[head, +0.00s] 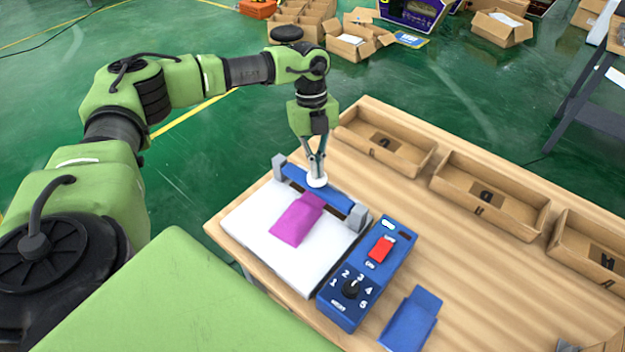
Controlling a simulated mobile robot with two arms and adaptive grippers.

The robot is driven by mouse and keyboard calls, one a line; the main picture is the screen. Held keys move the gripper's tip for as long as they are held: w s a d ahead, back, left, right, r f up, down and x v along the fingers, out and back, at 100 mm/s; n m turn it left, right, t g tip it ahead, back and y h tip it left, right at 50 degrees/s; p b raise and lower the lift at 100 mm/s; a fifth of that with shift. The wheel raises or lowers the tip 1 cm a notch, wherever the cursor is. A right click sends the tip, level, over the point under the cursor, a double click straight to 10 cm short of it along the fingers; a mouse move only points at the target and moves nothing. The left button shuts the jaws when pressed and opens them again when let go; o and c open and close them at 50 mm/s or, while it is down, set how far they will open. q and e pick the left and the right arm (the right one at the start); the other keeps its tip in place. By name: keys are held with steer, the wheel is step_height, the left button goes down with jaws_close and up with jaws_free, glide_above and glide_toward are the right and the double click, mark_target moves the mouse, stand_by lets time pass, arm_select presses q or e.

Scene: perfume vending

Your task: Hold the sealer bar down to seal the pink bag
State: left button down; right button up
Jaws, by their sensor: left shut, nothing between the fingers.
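The pink bag (297,220) lies flat on the white bed of the sealer (255,225), with its far end at the bar. The blue sealer bar (335,200) runs across the back of the bed between two grey end blocks. My left gripper (316,176) is shut and points down at the middle of the bar, with its fingertips at a white round knob on it. I cannot tell how firmly they touch. The blue control box (345,305) with a red switch (380,249) and a numbered dial (351,288) stands right of the bed. My right gripper is not in view.
Open cardboard boxes (485,200) stand in a row along the table's back edge. A blue holder (411,318) lies right of the control box. The wooden table (440,260) is bare between them. More cartons (355,40) lie on the green floor behind.

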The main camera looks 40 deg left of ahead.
arm_select(q)
steer(key=shift+f+b, duration=0.85)
steer(key=shift+f, duration=0.85)
steer(key=shift+r, duration=0.1)
steer(key=shift+s, duration=0.1)
steer(key=shift+s+f, duration=0.15)
steer(key=shift+f, duration=0.15)
stand_by(1.2)
steer(key=shift+r, duration=0.1)
steer(key=shift+r+p, duration=0.9)
steer(key=shift+p, duration=0.15)
steer(key=r+p, duration=0.4)
steer(key=r, duration=0.1)
steer(key=r+p, duration=0.2)
steer(key=shift+w+r, duration=0.25)
steer(key=shift+s+f, duration=0.1)
